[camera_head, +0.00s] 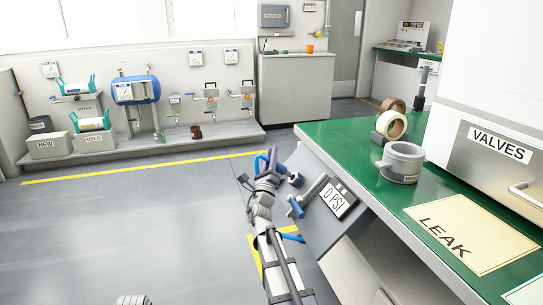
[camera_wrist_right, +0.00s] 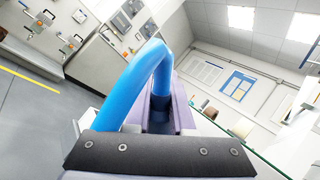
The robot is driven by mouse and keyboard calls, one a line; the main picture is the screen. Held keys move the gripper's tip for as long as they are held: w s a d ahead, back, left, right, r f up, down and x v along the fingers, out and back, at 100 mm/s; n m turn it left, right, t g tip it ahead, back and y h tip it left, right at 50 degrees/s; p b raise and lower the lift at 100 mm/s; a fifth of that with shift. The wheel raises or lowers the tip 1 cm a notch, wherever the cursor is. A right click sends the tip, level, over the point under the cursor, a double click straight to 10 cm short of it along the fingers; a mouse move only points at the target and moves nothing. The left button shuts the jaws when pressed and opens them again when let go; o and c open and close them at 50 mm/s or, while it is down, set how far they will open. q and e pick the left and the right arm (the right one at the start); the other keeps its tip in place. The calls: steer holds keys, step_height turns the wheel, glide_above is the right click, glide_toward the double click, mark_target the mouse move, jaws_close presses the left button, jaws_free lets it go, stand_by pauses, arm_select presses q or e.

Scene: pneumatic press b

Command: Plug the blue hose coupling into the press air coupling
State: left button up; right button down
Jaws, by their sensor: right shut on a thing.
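My right gripper (camera_head: 273,158) is at the press's left end in the head view, shut on the blue hose coupling (camera_wrist_right: 158,120). In the wrist view the coupling is a dark blue piece between the purple-grey fingers, largely hidden by them. The bright blue hose (camera_wrist_right: 148,72) arches up from it and bends back down to the left. A round metal fitting with a blue part, apparently the press air coupling (camera_head: 295,179), is just right of and below the fingertips. They look apart, but depth is hard to judge. My left gripper is not in view.
A grey panel with a "0 PSI" display (camera_head: 338,199) and a blue-handled valve (camera_head: 296,207) is close on the right. The green bench (camera_head: 390,200) carries tape rolls (camera_head: 393,124) and a grey ring-shaped part (camera_head: 402,160). Open floor (camera_head: 130,220) is at left.

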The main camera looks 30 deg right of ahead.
steer(key=shift+s+d+f+b, duration=0.2)
steer(key=shift+d+f+b, duration=0.5)
steer(key=shift+d, duration=0.05)
steer(key=shift+s+d+f+b, duration=0.15)
steer(key=shift+d+f+b, duration=0.55)
steer(key=shift+d, duration=0.05)
steer(key=c, duration=0.7)
jaws_free()
steer(key=shift+r, duration=0.1)
